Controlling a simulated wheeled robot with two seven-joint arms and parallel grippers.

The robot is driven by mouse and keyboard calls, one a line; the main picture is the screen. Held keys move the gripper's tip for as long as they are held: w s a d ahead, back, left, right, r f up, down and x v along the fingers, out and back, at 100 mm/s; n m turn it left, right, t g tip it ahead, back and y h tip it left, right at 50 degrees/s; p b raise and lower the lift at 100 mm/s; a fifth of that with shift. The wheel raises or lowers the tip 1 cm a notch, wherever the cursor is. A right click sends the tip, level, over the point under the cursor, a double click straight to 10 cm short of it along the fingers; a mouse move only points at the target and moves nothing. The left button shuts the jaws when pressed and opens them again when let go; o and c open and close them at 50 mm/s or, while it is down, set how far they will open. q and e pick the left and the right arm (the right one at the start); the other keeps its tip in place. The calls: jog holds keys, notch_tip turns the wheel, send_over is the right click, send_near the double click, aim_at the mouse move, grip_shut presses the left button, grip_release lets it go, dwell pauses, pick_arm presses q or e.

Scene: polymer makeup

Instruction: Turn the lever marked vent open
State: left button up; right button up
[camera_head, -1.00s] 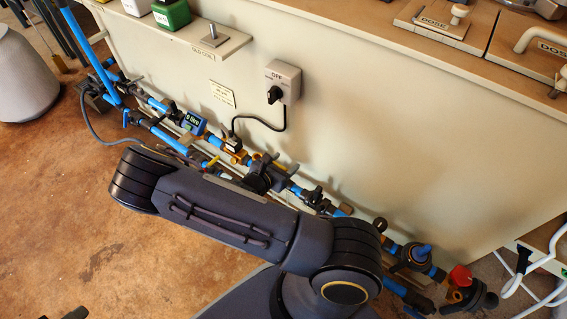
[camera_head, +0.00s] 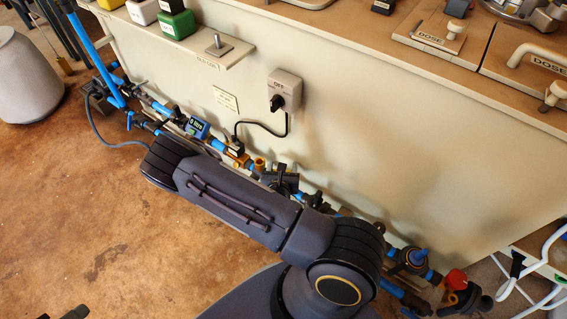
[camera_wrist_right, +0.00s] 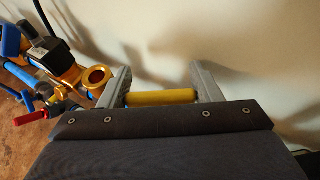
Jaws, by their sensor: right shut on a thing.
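A yellow bar-shaped handle (camera_wrist_right: 160,98) lies between the two fingers of my right gripper (camera_wrist_right: 163,86) in the right wrist view, and the gripper is shut on it. No marking on the handle can be read, so I cannot tell from a label that it is the vent lever. In the head view my right arm covers this handle and the gripper. A small dark part at the bottom left edge of the head view looks like the tip of my left gripper (camera_head: 75,313); its jaws cannot be made out.
Blue pipework with valves runs along the cream cabinet wall (camera_head: 370,150). A brass ring fitting (camera_wrist_right: 96,76) and a red handle (camera_wrist_right: 30,117) sit left of my right gripper. A grey switch box (camera_head: 285,90) hangs above the pipes.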

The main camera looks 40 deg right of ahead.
jog(key=n+t+y+p, duration=0.1)
jog(key=n+y+p, duration=0.1)
jog(key=p, duration=0.1)
jog(key=n+t+y+p, duration=0.1)
jog(key=n+y+p, duration=0.1)
jog(key=p, duration=0.1)
jog(key=n+t+y+p, duration=0.1)
jog(key=n+y+p, duration=0.1)
jog(key=y+p, duration=0.1)
jog(key=shift+w+a+r+n+t+p, duration=0.3)
jog(key=shift+a+r+t+p, duration=0.1)
jog(key=shift+p, duration=0.15)
pick_arm(q)
notch_tip(320, 180, up, 12)
jog(key=p, duration=0.1)
jog(key=shift+r, duration=0.25)
pick_arm(e)
jog(key=shift+f+n+y, duration=0.25)
jog(key=shift+n+y, duration=0.15)
jog(key=shift+y, duration=0.1)
jog(key=o, duration=1)
jog(key=shift+f, duration=0.1)
jog(key=shift+a, duration=0.1)
